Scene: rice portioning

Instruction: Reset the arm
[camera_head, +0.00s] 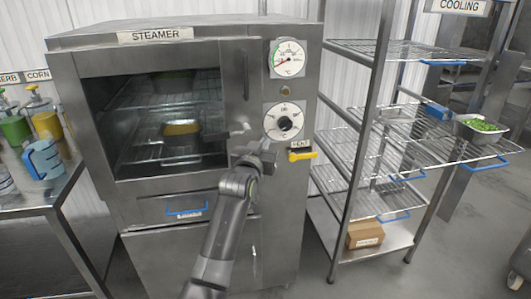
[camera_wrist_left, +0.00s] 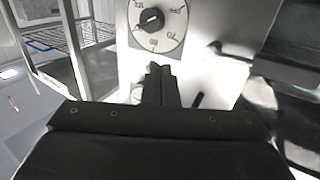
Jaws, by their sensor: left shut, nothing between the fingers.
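My left arm reaches up from the bottom of the head view. Its gripper (camera_head: 264,146) is in front of the steamer (camera_head: 90,90), just below and left of the dial knob (camera_head: 284,123). In the left wrist view the gripper (camera_wrist_left: 160,72) is shut, with its fingers together and nothing between them. The dial (camera_wrist_left: 176,14) is above the fingertips there, and I see no clear contact with it. My right gripper is out of view.
A yellow vent handle (camera_head: 301,156) is right of my gripper. A cooling rack (camera_head: 375,48) stands at right, holding a pan of green food (camera_head: 481,126). Bottles and a blue jug (camera_head: 42,158) are at left.

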